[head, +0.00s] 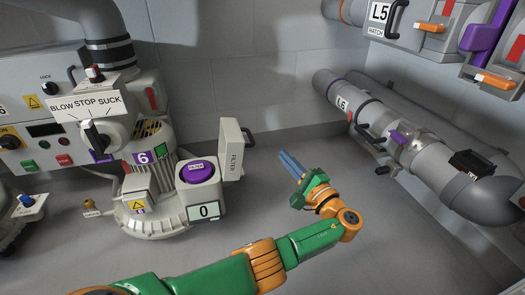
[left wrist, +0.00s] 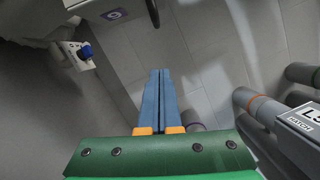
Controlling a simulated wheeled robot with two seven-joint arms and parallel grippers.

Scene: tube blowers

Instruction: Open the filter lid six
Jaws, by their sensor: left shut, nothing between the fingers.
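The blower marked 6 (head: 150,170) stands at the left in the head view. Its filter lid (head: 231,150), a white panel lettered FILTER, stands upright and swung open at the right of the filter housing. A black handle (head: 248,137) is on the lid's right side. The round purple filter top (head: 196,171) is uncovered. My left gripper (head: 286,157) is to the right of the lid, apart from it. Its blue fingers are shut and empty, and they also show shut in the left wrist view (left wrist: 159,78). My right gripper is not in view.
A selector panel lettered BLOW STOP SUCK (head: 85,105) is above the blower. A small box with a blue knob (head: 27,204) is at the far left. Floor around my left gripper is clear.

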